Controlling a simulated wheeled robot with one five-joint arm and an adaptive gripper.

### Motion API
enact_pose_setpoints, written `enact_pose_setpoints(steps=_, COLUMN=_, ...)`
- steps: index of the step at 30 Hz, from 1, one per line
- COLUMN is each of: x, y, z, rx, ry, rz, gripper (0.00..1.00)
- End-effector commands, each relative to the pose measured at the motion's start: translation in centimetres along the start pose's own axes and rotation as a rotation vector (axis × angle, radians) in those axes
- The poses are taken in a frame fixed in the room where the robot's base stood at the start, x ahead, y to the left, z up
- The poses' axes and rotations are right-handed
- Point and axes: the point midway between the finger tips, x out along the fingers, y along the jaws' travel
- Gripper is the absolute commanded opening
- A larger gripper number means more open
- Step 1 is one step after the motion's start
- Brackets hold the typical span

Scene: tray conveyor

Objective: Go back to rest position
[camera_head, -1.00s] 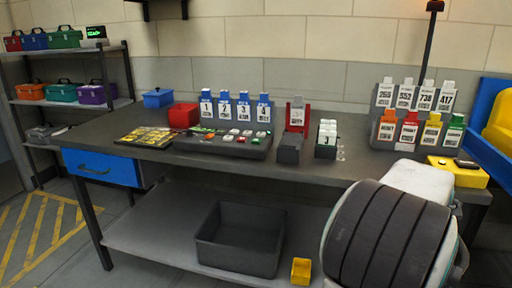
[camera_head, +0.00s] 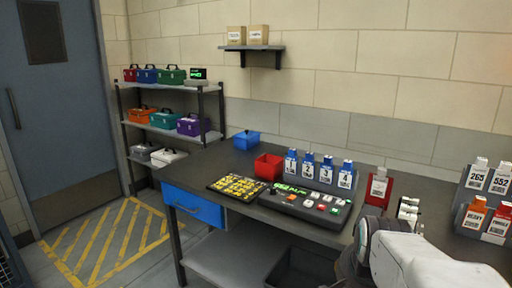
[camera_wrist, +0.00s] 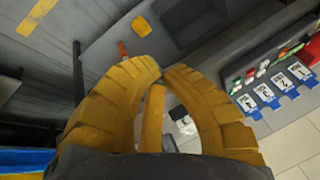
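My gripper (camera_wrist: 161,72) shows in the wrist view as yellow ribbed fingers curving in until their tips meet. No object is seen held in it. A small white and dark item (camera_wrist: 182,122) shows through the gap between the fingers, apart from them as far as I can tell. In the head view my white and dark arm fills the lower right corner, in front of the workbench (camera_head: 225,168); the gripper itself is outside that view.
On the bench are a button panel (camera_head: 303,203), a yellow-patterned tray (camera_head: 238,187), a red bin (camera_head: 268,167) and blue numbered card holders (camera_head: 326,168). A shelf rack (camera_head: 165,130) holds toolboxes. Yellow-striped floor (camera_head: 105,235) lies clear before a door (camera_head: 60,110).

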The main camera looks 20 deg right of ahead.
Motion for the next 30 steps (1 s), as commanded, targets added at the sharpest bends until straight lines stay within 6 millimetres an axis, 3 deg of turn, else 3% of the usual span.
enact_pose_setpoints(steps=1, x=-3.0, y=-1.6, z=1.3, rx=-0.129, ry=-0.033, rz=-0.018, gripper=0.0)
enact_pose_setpoints(steps=3, x=-5.2, y=-2.6, z=3.6, rx=-0.305, ry=-0.076, rz=-0.037, gripper=0.0)
enact_pose_setpoints(steps=12, x=-12.3, y=-3.2, z=10.6, rx=-0.913, ry=-0.204, rz=-0.121, gripper=0.0)
enact_pose_setpoints(steps=19, x=-14.5, y=-2.5, z=12.8, rx=-1.139, ry=-0.244, rz=-0.158, gripper=0.0)
enact_pose_setpoints(steps=30, x=-14.7, y=-2.2, z=13.2, rx=-1.186, ry=-0.252, rz=-0.165, gripper=0.0)
